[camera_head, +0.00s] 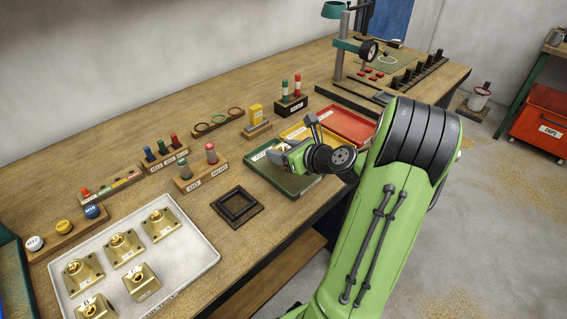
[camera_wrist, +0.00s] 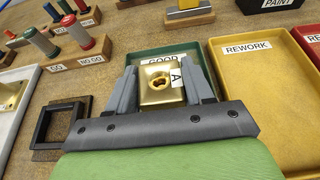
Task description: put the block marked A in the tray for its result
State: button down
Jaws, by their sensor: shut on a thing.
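The brass block marked A (camera_wrist: 157,97) is held between the two fingers of my gripper (camera_wrist: 163,80), its hole and its label facing the wrist camera. In the head view my gripper (camera_head: 280,152) is over the far left part of the green tray (camera_head: 299,188), and the block is mostly hidden there. The green tray's wall (camera_wrist: 217,62) and its GOOD label (camera_wrist: 158,59) show behind the block in the wrist view. I cannot tell whether the block touches the tray floor. The yellow REWORK tray (camera_wrist: 255,100) is right beside it, and the red tray (camera_head: 347,124) lies beyond.
A white tray (camera_head: 196,243) with several brass blocks stands at the front left. An empty dark square frame (camera_head: 255,210) lies between it and the green tray. Racks of gauges (camera_head: 203,178) stand behind. A drill stand (camera_head: 340,55) is at the far end of the bench.

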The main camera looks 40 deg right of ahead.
notch_tip(320, 180, down, 2)
jog(key=shift+d+f, duration=0.1)
jog(key=shift+c, duration=2.2)
grip_release()
